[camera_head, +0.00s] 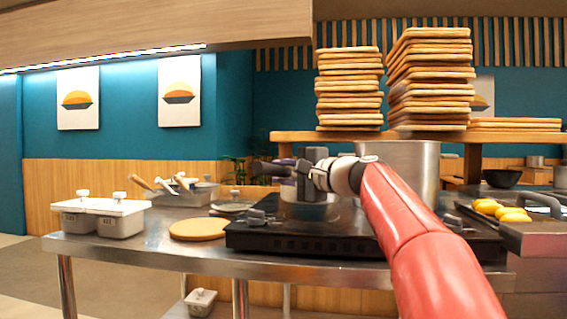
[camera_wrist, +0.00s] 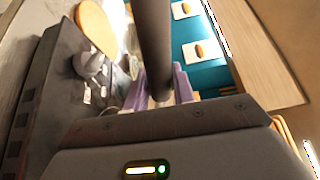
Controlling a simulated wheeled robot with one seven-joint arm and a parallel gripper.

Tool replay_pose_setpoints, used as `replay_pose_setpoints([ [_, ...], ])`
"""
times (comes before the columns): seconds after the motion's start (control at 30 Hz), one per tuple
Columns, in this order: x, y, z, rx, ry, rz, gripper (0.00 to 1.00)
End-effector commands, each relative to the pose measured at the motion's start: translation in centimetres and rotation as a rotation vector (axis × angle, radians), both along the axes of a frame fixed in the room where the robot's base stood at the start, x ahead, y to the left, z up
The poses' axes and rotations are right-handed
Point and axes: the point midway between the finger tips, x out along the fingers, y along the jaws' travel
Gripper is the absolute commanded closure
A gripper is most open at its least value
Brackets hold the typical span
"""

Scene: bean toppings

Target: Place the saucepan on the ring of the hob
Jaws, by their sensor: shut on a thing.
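My gripper (camera_head: 290,170) is shut on the dark handle (camera_head: 264,167) of the saucepan, above the left part of the black hob (camera_head: 310,241). The steel saucepan (camera_head: 312,191) shows only in part behind my gripper in the head view. I cannot tell whether its base touches the hob. The ring beneath it is mostly hidden. In the wrist view the handle (camera_wrist: 154,45) runs as a dark bar between the purple fingers (camera_wrist: 182,85). The hob front (camera_wrist: 45,95) with its knob (camera_wrist: 92,66) lies at the left there.
A large steel pot (camera_head: 412,165) stands on the hob's right side, partly behind my arm. A round wooden board (camera_head: 198,229) lies left of the hob, with lidded containers (camera_head: 118,222) farther left. A tray with yellow items (camera_head: 500,210) is at the right.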

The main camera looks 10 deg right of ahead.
Motion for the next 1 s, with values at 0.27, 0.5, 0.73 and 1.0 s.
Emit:
replay_pose_setpoints([
  [0.27,-0.2,0.0,-2.0,-0.001,-0.009,-0.001,1.0],
  [0.5,-0.2,0.0,-3.8,-0.001,-0.011,-0.001,1.0],
  [0.73,-0.2,0.0,-3.7,-0.002,-0.011,-0.001,1.0],
  [1.0,0.0,0.0,-4.5,0.001,-0.001,-0.001,0.65],
])
